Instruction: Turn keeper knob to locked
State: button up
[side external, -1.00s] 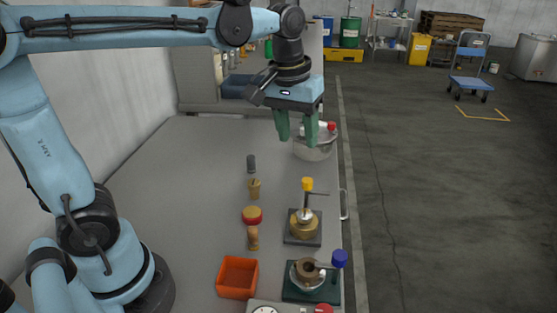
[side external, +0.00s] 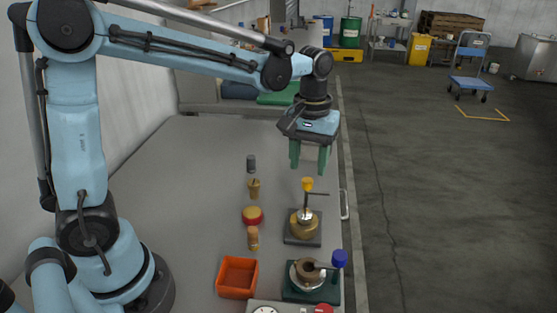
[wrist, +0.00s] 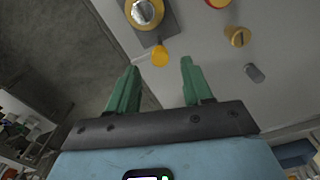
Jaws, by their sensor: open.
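Several coloured knobs show; I cannot tell from the frames which is the keeper knob. A blue knob (side external: 339,258) sits on an arm beside a vessel on a green base (side external: 297,295). My gripper (side external: 309,168) is open and empty, its green fingers pointing down just behind and above the yellow knob. In the wrist view the yellow knob (wrist: 160,56) lies ahead of the gap between the fingertips, with the brass vessel (wrist: 145,12) beyond it.
Left of the vessels stand a grey cylinder (side external: 251,164), a brass plug (side external: 254,189), a red-rimmed round piece (side external: 253,215) and a wooden piece (side external: 252,238). An orange bin (side external: 220,279) is near the front. The left bench is clear.

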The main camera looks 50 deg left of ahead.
aim_at(307, 180)
jog(key=shift+f, duration=2.1)
jog(key=shift+c, duration=0.4)
grip_shut()
